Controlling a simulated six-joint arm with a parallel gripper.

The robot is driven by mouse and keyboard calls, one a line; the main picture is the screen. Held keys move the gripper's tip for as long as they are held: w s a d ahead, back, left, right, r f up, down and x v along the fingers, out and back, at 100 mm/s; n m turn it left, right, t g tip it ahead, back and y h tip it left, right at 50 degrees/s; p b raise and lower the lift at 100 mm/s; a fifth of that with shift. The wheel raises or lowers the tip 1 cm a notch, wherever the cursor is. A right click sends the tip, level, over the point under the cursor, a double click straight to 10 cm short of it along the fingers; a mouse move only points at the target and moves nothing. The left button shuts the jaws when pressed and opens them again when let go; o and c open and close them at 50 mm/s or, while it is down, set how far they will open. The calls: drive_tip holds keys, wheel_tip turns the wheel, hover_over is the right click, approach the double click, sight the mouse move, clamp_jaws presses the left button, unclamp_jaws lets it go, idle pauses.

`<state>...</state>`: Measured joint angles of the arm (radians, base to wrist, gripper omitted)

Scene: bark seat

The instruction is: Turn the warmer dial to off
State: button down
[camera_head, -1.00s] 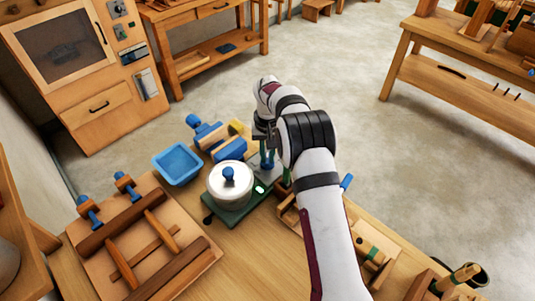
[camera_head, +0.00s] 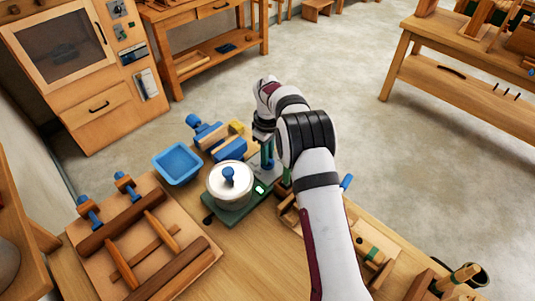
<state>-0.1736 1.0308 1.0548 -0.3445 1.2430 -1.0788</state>
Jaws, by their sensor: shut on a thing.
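The warmer is a flat green base (camera_head: 236,212) on the workbench, with a small lit white-green mark (camera_head: 260,189) at its right. A cream lidded pot (camera_head: 229,187) with a blue lid knob stands on it. My gripper (camera_head: 268,158) points down just behind and right of the pot, at the warmer's far right end.
A blue tray (camera_head: 178,163) and blue-and-wood clamp pieces (camera_head: 226,147) lie close behind the pot. A wooden frame with blue knobs (camera_head: 140,235) fills the bench's left. Wooden fixtures (camera_head: 375,255) lie right of my arm. Bare bench shows in front of the warmer.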

drive_tip(key=n, duration=0.4)
drive_tip(key=shift+n, duration=0.3)
drive_tip(key=n, duration=0.3)
drive_tip(key=shift+n, duration=0.4)
drive_tip(key=n, duration=0.4)
drive_tip(key=shift+a+n, duration=0.1)
drive_tip(key=shift+n, duration=1.9)
drive_tip(key=c, duration=0.8)
unclamp_jaws()
drive_tip(key=shift+c, duration=0.2)
drive_tip(key=shift+r, duration=0.1)
